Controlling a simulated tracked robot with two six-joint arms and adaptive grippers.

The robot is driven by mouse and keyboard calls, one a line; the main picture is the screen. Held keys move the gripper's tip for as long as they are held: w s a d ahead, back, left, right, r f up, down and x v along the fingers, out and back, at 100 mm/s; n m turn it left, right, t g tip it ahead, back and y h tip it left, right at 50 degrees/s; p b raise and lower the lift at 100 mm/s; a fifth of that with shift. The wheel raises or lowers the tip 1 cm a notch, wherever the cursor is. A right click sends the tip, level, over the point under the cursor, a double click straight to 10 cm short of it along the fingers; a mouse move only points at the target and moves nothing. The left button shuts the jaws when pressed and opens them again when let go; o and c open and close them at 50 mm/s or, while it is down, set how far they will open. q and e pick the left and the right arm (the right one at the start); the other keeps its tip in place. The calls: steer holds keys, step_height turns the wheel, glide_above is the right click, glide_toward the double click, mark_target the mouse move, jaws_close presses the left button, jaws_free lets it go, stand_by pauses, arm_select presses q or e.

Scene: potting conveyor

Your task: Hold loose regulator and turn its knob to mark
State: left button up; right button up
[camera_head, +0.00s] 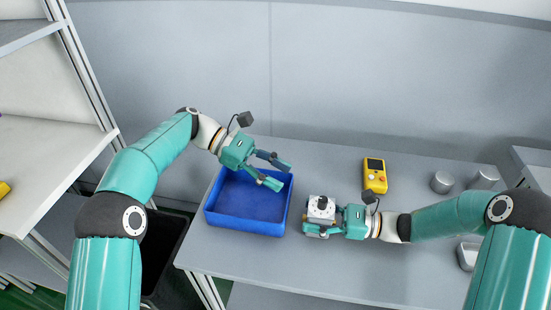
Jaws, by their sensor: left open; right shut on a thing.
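The regulator (320,208) is a small white block with a knob on top, low over the grey table right of the blue tray. My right gripper (318,222) is shut on it from the right side. Its mark is too small to make out. Whether the regulator touches the table I cannot tell. My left gripper (281,174) is open and empty, above the back right part of the blue tray, up and left of the regulator.
The blue tray (246,225) looks empty and stands on the grey table (330,275). A yellow handheld device (375,176) lies behind my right gripper. Two grey cylinders (441,183) stand at the back right. White shelves (50,165) are at the left. The front table is clear.

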steer(key=o, duration=1.6)
steer(key=shift+c, duration=0.2)
